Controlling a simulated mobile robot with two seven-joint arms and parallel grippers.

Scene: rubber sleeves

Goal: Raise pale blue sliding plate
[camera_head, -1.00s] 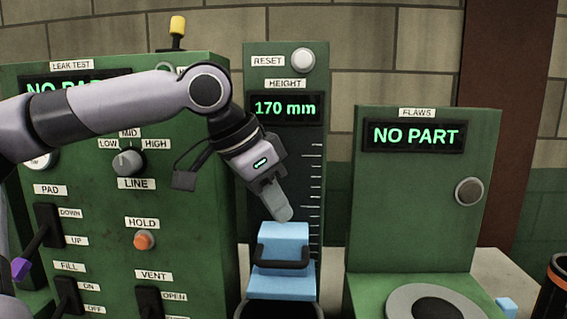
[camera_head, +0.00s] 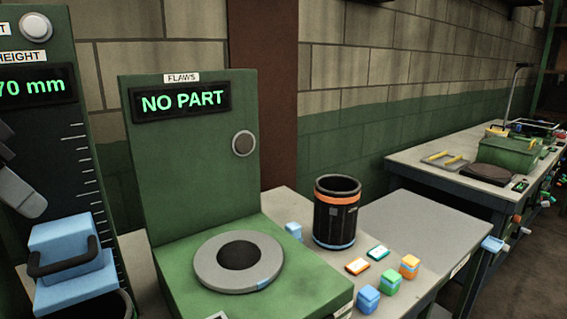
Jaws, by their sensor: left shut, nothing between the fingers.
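The pale blue sliding plate (camera_head: 62,236) is at the left edge, a stepped block with a dark handle (camera_head: 70,258) across its front. It sits low beside a white tick scale on the green height gauge (camera_head: 95,180). The gauge's display is cut off by the frame and shows "70 mm". My left gripper (camera_head: 28,200) shows only in part at the left edge, shut and empty, just above the plate in the picture. Whether it touches the plate I cannot tell. My right gripper is out of view.
A green flaws station (camera_head: 190,150) reads "NO PART" and has a grey ring (camera_head: 238,262) on its base. A black cylinder with an orange band (camera_head: 336,212) stands to its right, near several small coloured blocks. Another bench (camera_head: 470,165) stands farther right.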

